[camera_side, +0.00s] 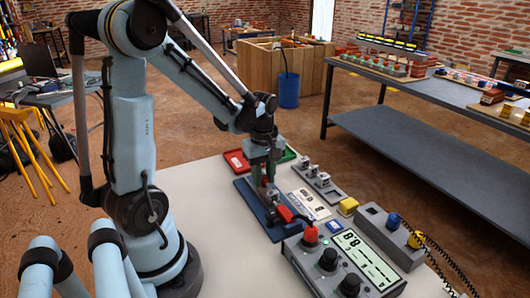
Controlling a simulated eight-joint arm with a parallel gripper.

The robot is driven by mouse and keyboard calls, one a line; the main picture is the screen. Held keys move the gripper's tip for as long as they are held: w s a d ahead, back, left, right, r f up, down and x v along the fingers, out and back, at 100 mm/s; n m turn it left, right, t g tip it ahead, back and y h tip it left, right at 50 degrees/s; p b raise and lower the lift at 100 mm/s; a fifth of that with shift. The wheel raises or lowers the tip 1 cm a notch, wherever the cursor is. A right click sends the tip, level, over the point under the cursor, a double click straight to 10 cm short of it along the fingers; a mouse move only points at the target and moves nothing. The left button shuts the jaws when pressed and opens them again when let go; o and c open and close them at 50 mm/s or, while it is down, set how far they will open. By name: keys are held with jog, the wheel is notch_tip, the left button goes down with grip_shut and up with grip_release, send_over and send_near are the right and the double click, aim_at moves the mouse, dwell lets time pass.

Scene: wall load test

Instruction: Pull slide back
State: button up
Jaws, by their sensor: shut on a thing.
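A blue base plate (247,203) lies on the pale table in front of my arm and carries a small metal fixture with the slide. My gripper (266,184) points down over this plate and is shut on the slide, a small part that is mostly hidden between and behind the fingers. A red handle-like part (285,213) sticks out at the front right of the plate, near the grey instrument. How far the slide stands along its travel is too small to tell.
A grey instrument (329,259) with black knobs, a red knob and a green display stands close at the right front.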

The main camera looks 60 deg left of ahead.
jog(key=shift+a, duration=1.75)
jog(key=o, duration=0.7)
jog(key=shift+o, duration=0.2)
jog(key=shift+r, duration=0.1)
notch_tip(320, 180, up, 7)
